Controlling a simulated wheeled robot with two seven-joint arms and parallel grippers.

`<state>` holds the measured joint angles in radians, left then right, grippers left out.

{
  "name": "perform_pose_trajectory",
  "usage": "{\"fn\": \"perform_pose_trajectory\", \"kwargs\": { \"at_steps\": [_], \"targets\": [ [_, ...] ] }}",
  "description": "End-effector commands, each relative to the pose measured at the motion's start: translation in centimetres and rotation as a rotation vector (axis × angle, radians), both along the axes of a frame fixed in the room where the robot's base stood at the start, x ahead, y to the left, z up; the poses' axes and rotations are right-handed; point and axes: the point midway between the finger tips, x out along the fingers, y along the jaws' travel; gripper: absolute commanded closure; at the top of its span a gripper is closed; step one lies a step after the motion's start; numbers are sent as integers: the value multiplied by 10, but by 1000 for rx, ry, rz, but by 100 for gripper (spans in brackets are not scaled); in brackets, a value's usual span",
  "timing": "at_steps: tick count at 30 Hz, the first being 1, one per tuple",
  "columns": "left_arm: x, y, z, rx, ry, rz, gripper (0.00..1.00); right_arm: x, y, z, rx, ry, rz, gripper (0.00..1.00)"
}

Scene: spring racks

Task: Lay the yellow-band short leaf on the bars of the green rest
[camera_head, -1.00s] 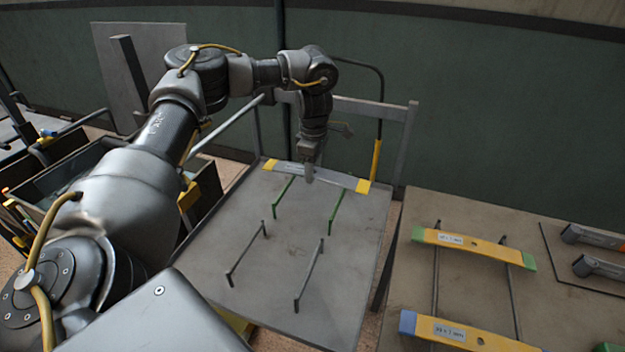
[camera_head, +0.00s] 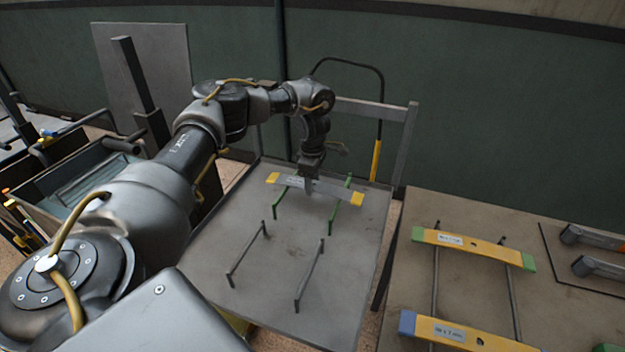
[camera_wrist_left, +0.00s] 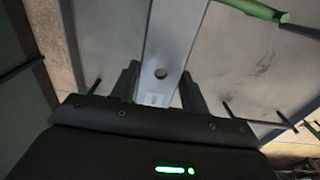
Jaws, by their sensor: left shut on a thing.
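The yellow-band short leaf (camera_head: 333,190) is a grey strip with yellow ends, lying across the green rest (camera_head: 335,212) in the head view. The rest has two green bars on the grey table. My left gripper (camera_head: 309,190) is shut on the leaf near its middle, from above. In the left wrist view the leaf (camera_wrist_left: 172,50) runs between the two fingers (camera_wrist_left: 158,88), and a green bar end (camera_wrist_left: 255,10) shows at the top. Whether the leaf touches the bars I cannot tell. My right gripper is not in view.
A dark rest (camera_head: 247,255) with two bars stands nearer on the same table (camera_head: 275,310). On the right table (camera_head: 580,320), yellow leaves with green (camera_head: 470,246) and blue (camera_head: 460,333) ends lie on bars. A frame post (camera_head: 405,150) stands behind.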

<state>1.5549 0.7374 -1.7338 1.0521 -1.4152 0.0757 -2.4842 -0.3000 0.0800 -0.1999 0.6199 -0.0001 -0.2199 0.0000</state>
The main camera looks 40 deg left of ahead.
Motion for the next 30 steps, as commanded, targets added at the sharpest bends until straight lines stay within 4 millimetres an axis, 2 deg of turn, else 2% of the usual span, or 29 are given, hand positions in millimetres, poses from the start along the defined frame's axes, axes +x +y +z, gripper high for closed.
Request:
{"fn": "perform_pose_trajectory", "kwargs": {
  "at_steps": [16, 17, 18, 22, 30],
  "targets": [
    [1, 0, -8, -1, -3, 0, 96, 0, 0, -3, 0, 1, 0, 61],
    [0, 0, -10, 0, -1, 0, 53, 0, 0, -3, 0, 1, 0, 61],
    [0, 0, -9, 0, -1, 0, 48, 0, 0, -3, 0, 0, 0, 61],
    [0, 0, -9, 0, -1, 0, 33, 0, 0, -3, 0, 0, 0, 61],
    [0, 0, -8, 0, -1, 0, 33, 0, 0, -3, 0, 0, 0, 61]
  ]
}}
